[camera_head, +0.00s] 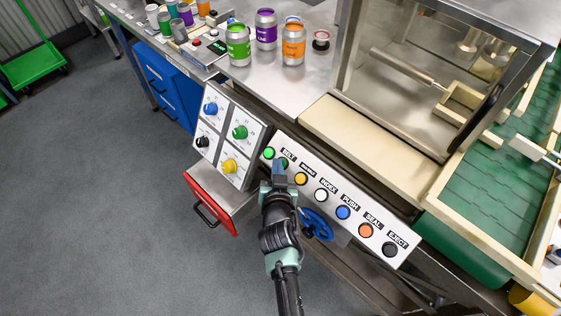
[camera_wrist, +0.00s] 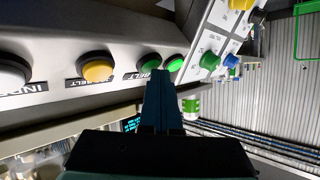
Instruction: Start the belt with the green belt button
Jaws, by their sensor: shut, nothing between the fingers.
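The button panel (camera_head: 330,212) slopes below the machine, with a BELT label (camera_head: 288,154) near its left end. A bright green round light or button (camera_head: 269,153) sits at the far left end. In the wrist view two green rounds sit side by side, a darker one (camera_wrist: 149,62) and a brighter one (camera_wrist: 174,64). My gripper (camera_head: 279,168) is shut and empty, its tips over the panel's left end beside BELT, partly covering what lies there. In the wrist view its fingertips (camera_wrist: 161,76) point at the green pair, nearest the darker one; contact cannot be told.
A yellow button (camera_head: 301,179) is close to the right of my gripper, then white, blue, orange and black buttons. A knob panel (camera_head: 229,137) stands to the left, above a red drawer (camera_head: 211,203). A blue handwheel (camera_head: 316,224) is below. Cans stand on the bench behind.

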